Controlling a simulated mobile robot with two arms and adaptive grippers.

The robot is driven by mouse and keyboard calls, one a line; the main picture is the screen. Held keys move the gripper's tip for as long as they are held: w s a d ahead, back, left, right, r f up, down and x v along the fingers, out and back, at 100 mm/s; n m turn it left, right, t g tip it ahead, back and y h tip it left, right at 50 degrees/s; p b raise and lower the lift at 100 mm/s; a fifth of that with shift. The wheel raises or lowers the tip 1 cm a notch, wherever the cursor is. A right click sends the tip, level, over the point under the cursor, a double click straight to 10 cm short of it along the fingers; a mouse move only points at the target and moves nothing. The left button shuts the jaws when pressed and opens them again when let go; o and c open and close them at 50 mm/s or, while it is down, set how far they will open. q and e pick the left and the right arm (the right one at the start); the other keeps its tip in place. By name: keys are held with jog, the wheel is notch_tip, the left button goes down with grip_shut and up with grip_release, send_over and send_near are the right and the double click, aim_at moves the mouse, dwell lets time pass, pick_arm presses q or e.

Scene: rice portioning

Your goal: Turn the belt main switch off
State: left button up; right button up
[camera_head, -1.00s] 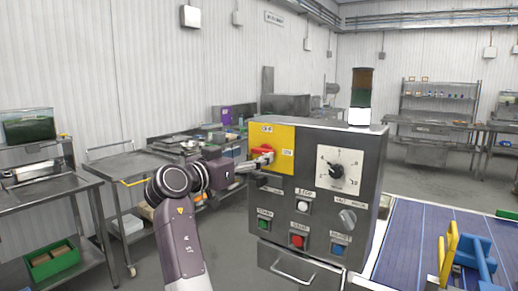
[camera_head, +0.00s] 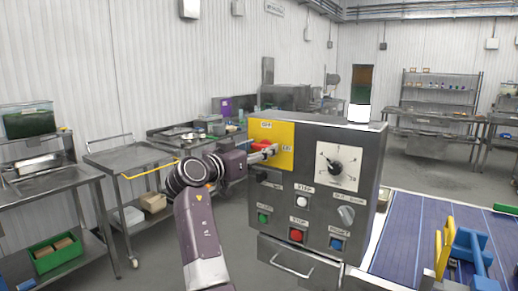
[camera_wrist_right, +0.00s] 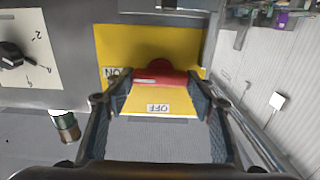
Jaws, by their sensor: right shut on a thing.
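The belt main switch has a red handle (camera_head: 262,146) on a yellow plate (camera_head: 286,136) at the upper left of the grey control box. The plate is marked OFF at the top and ON at the right. My right gripper (camera_head: 259,154) reaches it from the left and is shut on the red handle. In the right wrist view, the two fingers (camera_wrist_right: 160,88) stand on either side of the red handle (camera_wrist_right: 160,77), which lies level across the yellow plate (camera_wrist_right: 112,42). There, ON is at the left and OFF is below, upside down. My left gripper is not in view.
The control box (camera_head: 303,212) also carries a dial (camera_head: 338,168), a grey knob and several coloured buttons below the switch. A blue belt (camera_head: 415,235) runs at the right. A metal cart (camera_head: 130,158) stands left of my arm.

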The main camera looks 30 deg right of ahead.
jog(key=shift+n, duration=0.8)
jog(key=n+p, duration=0.1)
jog(key=n, duration=0.2)
jog(key=shift+w+r, duration=0.1)
jog(key=shift+r, duration=0.05)
jog(key=n+p, duration=0.1)
jog(key=n, duration=0.4)
jog(key=shift+p, duration=0.4)
jog(key=n+p, duration=0.2)
jog(key=n, duration=0.2)
jog(key=shift+w+a+p, duration=0.1)
jog(key=shift+p, duration=0.2)
jog(key=shift+f+n+p, duration=0.2)
jog(key=shift+n+p, duration=1.25)
jog(key=shift+n, duration=0.75)
jog(key=shift+f, duration=0.1)
